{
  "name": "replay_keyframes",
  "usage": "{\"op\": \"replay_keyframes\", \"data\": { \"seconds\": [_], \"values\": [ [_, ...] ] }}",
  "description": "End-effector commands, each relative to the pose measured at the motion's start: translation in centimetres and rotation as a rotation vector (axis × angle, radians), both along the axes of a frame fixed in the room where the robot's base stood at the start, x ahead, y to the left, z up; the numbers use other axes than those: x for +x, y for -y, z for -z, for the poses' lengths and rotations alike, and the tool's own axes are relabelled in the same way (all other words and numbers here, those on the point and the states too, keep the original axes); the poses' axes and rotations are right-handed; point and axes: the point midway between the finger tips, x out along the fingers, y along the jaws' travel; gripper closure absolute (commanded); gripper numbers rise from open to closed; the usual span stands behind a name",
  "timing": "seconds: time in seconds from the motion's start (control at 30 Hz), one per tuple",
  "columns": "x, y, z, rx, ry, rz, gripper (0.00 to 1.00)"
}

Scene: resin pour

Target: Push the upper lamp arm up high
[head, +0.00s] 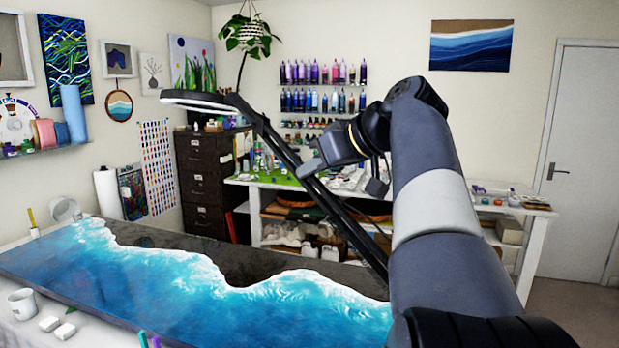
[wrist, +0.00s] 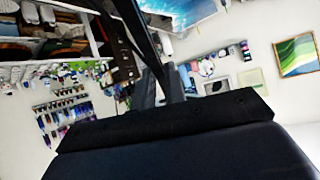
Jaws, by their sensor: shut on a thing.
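The black desk lamp has a flat, pale-rimmed head (head: 197,103) at the upper left of the head view. Its upper lamp arm (head: 272,138) slants from the head down to the right, and dark parallel bars (head: 345,222) continue down to the resin table. My gripper (head: 308,169) meets the arm about midway along its visible length and is shut on it. In the wrist view the arm is a dark bar (wrist: 138,32) running down to my gripper fingers (wrist: 165,85). The exact contact between the jaws is partly hidden, and my arm hides the lamp's base.
The blue and black resin table (head: 180,285) lies below the lamp. A white mug (head: 22,303) stands at its near left edge. A cluttered workbench (head: 375,195) and dark filing cabinet (head: 205,180) stand behind. The air above the lamp arm looks clear.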

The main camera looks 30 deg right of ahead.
Motion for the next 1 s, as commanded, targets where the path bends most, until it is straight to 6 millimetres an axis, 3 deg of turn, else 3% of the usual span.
{"op": "replay_keyframes", "data": {
  "seconds": [0.33, 0.37, 0.6, 0.87, 1.0],
  "values": [
    [0.0, 0.0, 0.0, 0.0, 0.001, 0.0, 1.0],
    [0.0, 0.0, 0.0, 0.0, 0.001, 0.0, 0.85],
    [0.0, 0.0, 0.0, 0.0, 0.001, 0.0, 0.66],
    [-0.1, 0.1, -0.1, 0.001, 0.001, 0.001, 0.66],
    [-1.1, 0.6, -0.8, -0.001, 0.002, 0.004, 0.66]
  ]
}}
